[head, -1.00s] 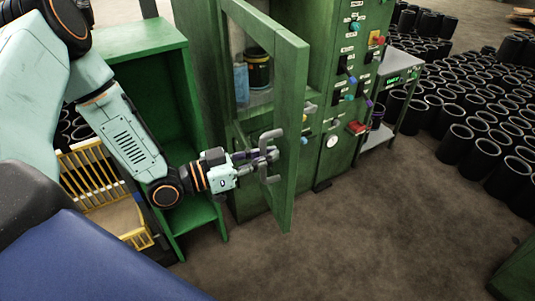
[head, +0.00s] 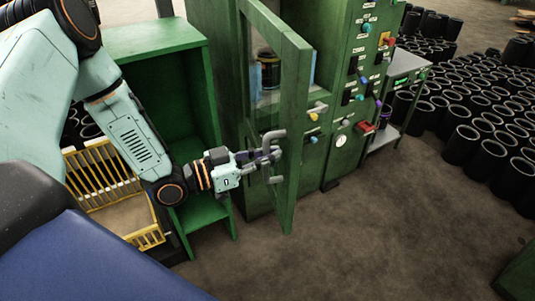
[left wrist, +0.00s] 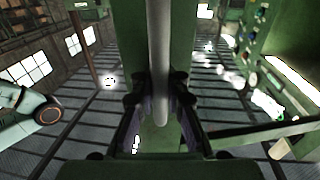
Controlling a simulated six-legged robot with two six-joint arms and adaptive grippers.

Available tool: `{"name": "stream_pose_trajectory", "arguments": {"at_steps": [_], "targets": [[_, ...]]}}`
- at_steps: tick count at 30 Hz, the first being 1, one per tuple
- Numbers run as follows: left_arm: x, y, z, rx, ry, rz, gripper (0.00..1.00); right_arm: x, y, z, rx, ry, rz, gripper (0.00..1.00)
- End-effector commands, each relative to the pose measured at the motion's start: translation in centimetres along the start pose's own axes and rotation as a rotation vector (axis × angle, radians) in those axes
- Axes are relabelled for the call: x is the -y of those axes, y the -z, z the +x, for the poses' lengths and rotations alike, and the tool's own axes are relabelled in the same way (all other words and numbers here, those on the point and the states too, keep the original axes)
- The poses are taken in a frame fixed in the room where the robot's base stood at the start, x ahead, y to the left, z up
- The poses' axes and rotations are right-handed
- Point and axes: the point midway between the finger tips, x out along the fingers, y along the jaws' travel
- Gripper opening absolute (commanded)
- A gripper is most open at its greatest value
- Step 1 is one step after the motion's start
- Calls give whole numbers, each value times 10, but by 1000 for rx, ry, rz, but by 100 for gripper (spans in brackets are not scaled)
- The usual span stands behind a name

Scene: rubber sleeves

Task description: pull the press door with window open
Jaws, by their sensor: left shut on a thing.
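The press door (head: 297,130) is a green frame with a tall window (head: 271,22) in its upper part. It stands swung out from the green press (head: 333,75), its free edge toward the right. A grey bar handle (head: 274,134) is on the door's outer face; in the left wrist view the handle (left wrist: 159,55) runs upright between the fingers. My left gripper (head: 262,155) is shut on this handle, and its fingers partly hide the bar. My right gripper is not in view.
A green open shelf unit (head: 165,53) and a yellow rack (head: 103,172) stand left of the door, close to my left arm. A grey side table (head: 407,66) and many black sleeves (head: 462,143) are at the right. The floor (head: 370,235) in front is clear.

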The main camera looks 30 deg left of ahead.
Motion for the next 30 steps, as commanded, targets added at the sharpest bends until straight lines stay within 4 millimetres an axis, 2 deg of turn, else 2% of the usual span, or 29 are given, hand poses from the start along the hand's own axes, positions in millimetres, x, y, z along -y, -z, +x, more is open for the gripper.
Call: {"name": "stream_pose_trajectory", "arguments": {"at_steps": [10, 11, 15, 25, 30], "targets": [[-3, -3, -1, 8, -5, -6, 0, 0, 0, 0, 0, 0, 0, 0], [-3, -3, -1, 8, -5, -6, 12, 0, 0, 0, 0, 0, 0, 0], [-2, -2, -2, 6, -4, -5, 24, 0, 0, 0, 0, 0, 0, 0], [0, -1, -4, 3, -1, -2, 24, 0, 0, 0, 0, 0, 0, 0], [1, 0, -14, 2, 3, -4, 24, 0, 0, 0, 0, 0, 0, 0]]}}
